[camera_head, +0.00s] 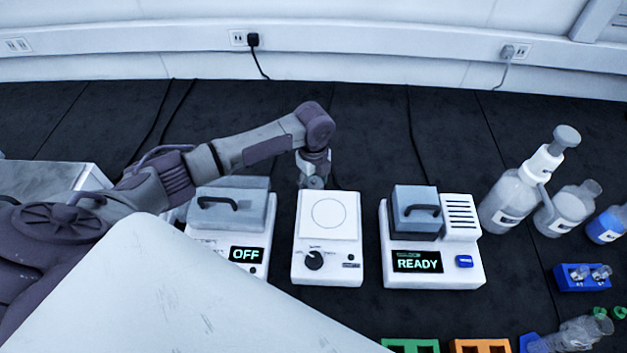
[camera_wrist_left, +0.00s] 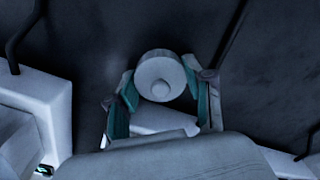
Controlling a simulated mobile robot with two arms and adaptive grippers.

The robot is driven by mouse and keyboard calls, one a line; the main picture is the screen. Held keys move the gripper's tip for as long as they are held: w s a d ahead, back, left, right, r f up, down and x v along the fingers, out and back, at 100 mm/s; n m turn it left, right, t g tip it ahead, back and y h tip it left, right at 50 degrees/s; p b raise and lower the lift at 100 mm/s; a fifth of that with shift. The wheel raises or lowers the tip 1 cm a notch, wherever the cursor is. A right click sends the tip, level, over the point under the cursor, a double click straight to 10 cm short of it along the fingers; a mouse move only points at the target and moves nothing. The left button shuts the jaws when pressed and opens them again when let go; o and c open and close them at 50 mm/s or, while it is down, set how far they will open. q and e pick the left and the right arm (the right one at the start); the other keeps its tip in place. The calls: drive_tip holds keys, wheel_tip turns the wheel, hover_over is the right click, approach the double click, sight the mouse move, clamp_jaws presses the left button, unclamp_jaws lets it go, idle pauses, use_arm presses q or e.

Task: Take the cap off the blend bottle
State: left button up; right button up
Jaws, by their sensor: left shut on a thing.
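My left gripper (camera_head: 313,180) hangs just behind the white stirrer plate in the head view. In the left wrist view its teal-padded fingers (camera_wrist_left: 160,78) are shut on a round white cap-like piece (camera_wrist_left: 160,70) with a paler round centre. I cannot tell whether a bottle is attached to this piece. Bottles stand at the right: a tall one with a white dispenser top (camera_head: 510,200), a clear one (camera_head: 565,212) and one with blue contents (camera_head: 606,226). Their labels are too small to read, so I cannot tell which is the blend bottle. My right gripper is not in view.
The white stirrer (camera_head: 328,260) stands between a lidded device reading OFF (camera_head: 205,240) and one reading READY (camera_head: 460,270). A blue rack (camera_head: 582,285), green block (camera_head: 410,346) and orange block (camera_head: 480,346) are at the right and front. The dark bench behind is mostly clear, with cables.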

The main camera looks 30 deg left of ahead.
sight(314, 179)
use_arm(q)
drive_tip(key=o, duration=1)
wheel_tip(314, 179, up, 12)
